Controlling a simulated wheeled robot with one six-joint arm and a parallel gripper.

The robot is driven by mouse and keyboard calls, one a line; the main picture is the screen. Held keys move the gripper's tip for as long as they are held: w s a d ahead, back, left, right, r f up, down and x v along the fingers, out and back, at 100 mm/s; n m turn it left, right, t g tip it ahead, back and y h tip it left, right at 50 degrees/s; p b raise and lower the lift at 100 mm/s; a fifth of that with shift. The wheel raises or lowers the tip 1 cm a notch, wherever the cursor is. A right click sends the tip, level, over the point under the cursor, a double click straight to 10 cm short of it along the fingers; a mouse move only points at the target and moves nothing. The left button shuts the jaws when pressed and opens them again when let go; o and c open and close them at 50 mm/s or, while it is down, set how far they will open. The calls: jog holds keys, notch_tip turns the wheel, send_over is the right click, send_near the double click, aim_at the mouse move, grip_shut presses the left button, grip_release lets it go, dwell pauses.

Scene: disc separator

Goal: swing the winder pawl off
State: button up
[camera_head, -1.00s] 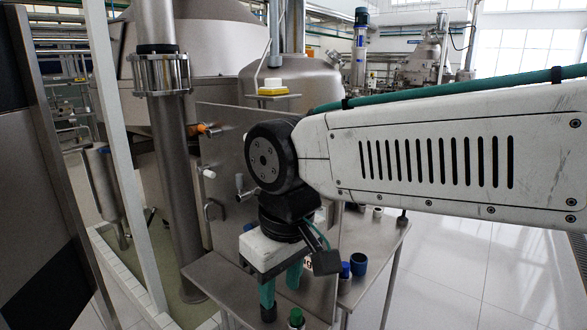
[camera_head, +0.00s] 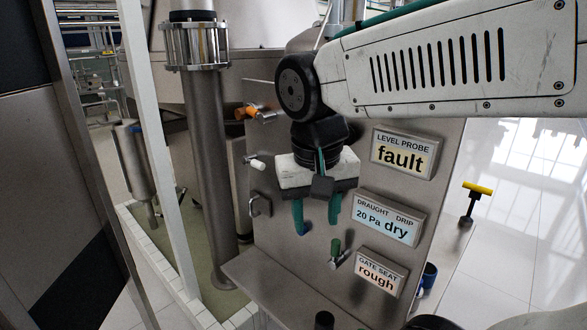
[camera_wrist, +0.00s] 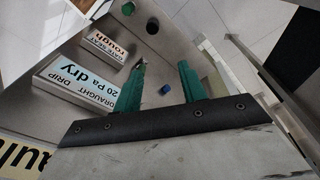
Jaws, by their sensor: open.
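I cannot tell for certain which fitting is the winder pawl. My gripper (camera_head: 318,220) is open, pointing down in front of the panel, above and slightly left of this lever. Nothing shows held between its green fingers. In the wrist view my gripper (camera_wrist: 162,68) shows both fingers spread, with a small blue object (camera_wrist: 164,89) visible between them, apparently beyond.
An orange-handled fitting (camera_head: 252,112), a white knob (camera_head: 256,163) and a metal loop handle (camera_head: 260,204) project from the panel's left side. Signs (camera_head: 403,154) are at right. A steel shelf (camera_head: 262,288) lies below. A blue cup (camera_head: 429,274) and a yellow-topped T-handle (camera_head: 474,200) stand right.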

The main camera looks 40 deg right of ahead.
jog(key=w+d+r+m+h, duration=0.2)
jog(key=w+d+m, duration=0.1)
jog(key=w+m, duration=0.5)
jog(key=w+d+r+m+h, duration=0.15)
jog(key=w+d+m, duration=0.3)
jog(key=w, duration=0.55)
jog(key=shift+m+g, duration=0.4)
jog(key=shift+m, duration=0.05)
jog(key=x, duration=0.6)
jog(key=shift+a+f, duration=0.2)
jog(key=shift+f, duration=0.05)
grip_shut()
